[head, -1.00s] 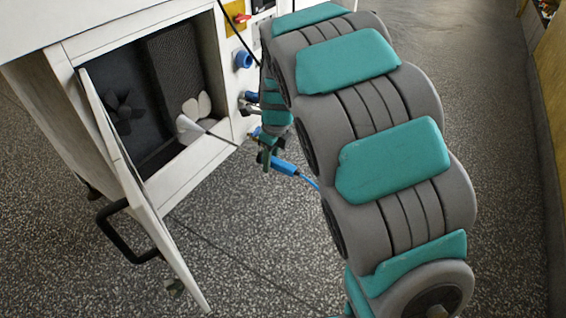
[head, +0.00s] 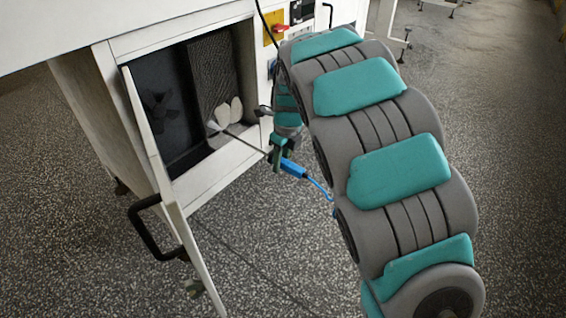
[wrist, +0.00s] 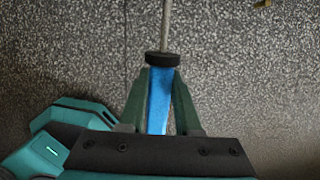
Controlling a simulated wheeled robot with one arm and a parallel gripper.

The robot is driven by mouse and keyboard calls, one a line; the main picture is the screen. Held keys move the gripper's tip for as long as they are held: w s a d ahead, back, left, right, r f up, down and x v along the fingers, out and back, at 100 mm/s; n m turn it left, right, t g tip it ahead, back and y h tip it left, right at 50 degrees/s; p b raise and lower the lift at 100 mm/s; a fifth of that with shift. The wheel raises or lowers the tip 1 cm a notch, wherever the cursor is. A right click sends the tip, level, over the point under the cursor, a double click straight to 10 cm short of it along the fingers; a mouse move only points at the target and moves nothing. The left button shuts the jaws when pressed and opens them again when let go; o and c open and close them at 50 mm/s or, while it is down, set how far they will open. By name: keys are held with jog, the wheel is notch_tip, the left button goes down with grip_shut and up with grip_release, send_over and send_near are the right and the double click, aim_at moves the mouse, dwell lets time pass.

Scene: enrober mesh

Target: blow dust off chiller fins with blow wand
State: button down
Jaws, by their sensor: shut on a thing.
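My gripper (head: 281,153) is shut on the blue handle of the blow wand (head: 293,168), just outside the open cabinet. The wrist view shows the blue handle (wrist: 159,100) between my two gripper fingers, with a black collar and thin metal tube beyond. The wand's thin tube (head: 245,143) points left into the cabinet opening. Pale whitish plumes (head: 226,113) show near its tip, at the lower part of the dark chiller fins (head: 212,75). I cannot tell whether the tip touches the fins.
The cabinet door (head: 165,185) stands open at the left, with a black handle (head: 150,232) sticking out. A dark fan (head: 160,108) sits inside, left of the fins. A red and yellow switch (head: 275,30) is on the cabinet front.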

dwell(0.6)
jog(key=w+d+p, duration=0.6)
jog(key=w, duration=0.2)
jog(key=shift+w+d, duration=0.15)
jog(key=shift+d, duration=0.1)
dwell(1.4)
dwell(0.7)
